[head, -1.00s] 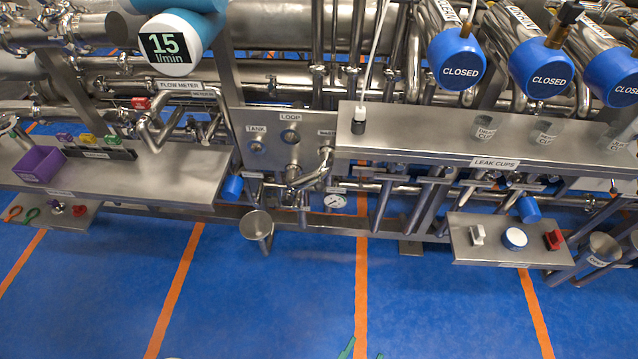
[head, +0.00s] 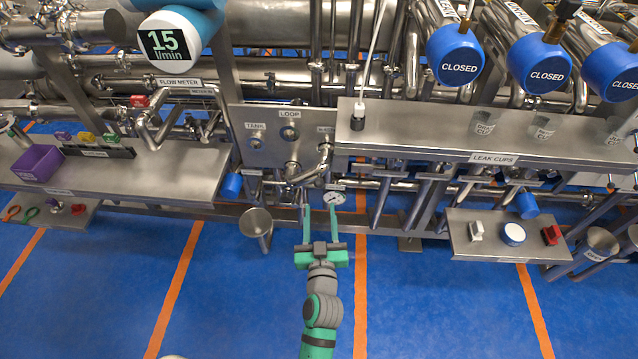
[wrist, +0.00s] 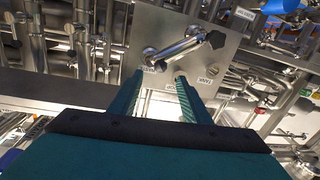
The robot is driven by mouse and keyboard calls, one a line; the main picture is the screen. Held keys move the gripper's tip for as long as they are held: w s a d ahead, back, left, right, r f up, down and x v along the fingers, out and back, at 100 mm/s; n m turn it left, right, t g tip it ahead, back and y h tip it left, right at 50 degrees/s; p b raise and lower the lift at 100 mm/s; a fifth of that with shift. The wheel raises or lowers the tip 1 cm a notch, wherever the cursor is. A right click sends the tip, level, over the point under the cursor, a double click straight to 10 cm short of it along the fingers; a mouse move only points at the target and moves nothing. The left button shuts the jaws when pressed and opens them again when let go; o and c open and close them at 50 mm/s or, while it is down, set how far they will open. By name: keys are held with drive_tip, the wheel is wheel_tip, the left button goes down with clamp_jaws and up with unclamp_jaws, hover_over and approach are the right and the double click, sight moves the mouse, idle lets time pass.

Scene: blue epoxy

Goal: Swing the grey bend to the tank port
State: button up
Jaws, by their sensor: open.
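The steel port panel (head: 270,160) carries ports labelled TANK, LOOP and one on the right whose label is hard to read. The tank port (head: 255,143) is at the panel's left and looks uncovered. The grey bend (head: 313,173) runs from the lower middle port to the right-hand port. In the wrist view the bend (wrist: 180,48) lies just beyond my fingertips, with a dark knob at each end. My gripper (head: 319,205) is open and empty, its green fingers pointing at the panel below the bend. It also shows in the wrist view (wrist: 160,82), apart from the bend.
A steel funnel cup (head: 257,224) stands at left. A leak-cup shelf (head: 420,140) juts out at right, and a shelf with a purple bin (head: 38,163) at left. The blue floor in front is clear.

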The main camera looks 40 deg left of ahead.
sight(319, 182)
drive_tip(key=x, duration=1.1)
clamp_jaws()
